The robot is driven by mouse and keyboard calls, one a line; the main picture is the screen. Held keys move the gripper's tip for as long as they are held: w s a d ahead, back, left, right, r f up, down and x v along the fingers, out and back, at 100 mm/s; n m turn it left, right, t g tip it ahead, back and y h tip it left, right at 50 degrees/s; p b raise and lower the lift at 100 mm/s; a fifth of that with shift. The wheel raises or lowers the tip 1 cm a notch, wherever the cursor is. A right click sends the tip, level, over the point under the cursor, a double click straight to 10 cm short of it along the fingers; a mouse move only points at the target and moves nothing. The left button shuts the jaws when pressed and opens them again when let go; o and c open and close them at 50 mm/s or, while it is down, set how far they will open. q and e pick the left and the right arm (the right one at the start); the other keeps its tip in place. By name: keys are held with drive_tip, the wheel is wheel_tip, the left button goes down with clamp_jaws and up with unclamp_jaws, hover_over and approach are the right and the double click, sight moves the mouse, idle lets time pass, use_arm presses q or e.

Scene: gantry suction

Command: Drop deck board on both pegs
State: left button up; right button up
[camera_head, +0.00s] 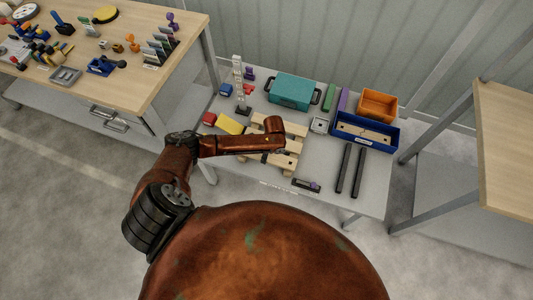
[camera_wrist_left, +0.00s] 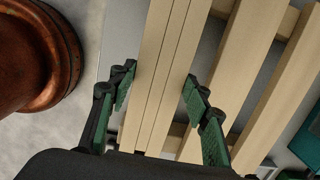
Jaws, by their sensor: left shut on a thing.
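My left gripper (camera_wrist_left: 160,82) shows in the left wrist view, with its green-padded fingers on either side of a pale wooden board (camera_wrist_left: 158,60). It is shut on this deck board, which runs lengthwise up the picture. The board lies alongside other slats of a wooden pallet (camera_wrist_left: 243,60); I cannot tell whether it rests on the pallet or hangs just above it. In the head view the pallet (camera_head: 289,161) lies on the grey table, partly covered by my left arm, which hides the gripper. No pegs can be made out. My right gripper is not in view.
A blue bin (camera_head: 366,146) holding a wooden piece, an orange bin (camera_head: 378,105) and a teal case (camera_head: 292,91) stand behind and right of the pallet. Two dark bars (camera_head: 350,170) lie at the right. A yellow block (camera_head: 230,125) and red block sit to the left.

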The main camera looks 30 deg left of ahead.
sight(269, 156)
use_arm(q)
drive_tip(key=shift+f+b, duration=0.35)
drive_tip(key=shift+f, duration=0.4)
drive_tip(key=o, duration=1.4)
drive_tip(key=shift+r, duration=0.1)
drive_tip(key=r, duration=0.4)
drive_tip(key=d+r, duration=0.1)
drive_tip(key=r, duration=0.6)
drive_tip(key=shift+w+d+r, duration=0.15)
drive_tip(key=shift+d+r, duration=0.05)
drive_tip(key=shift+r, duration=0.15)
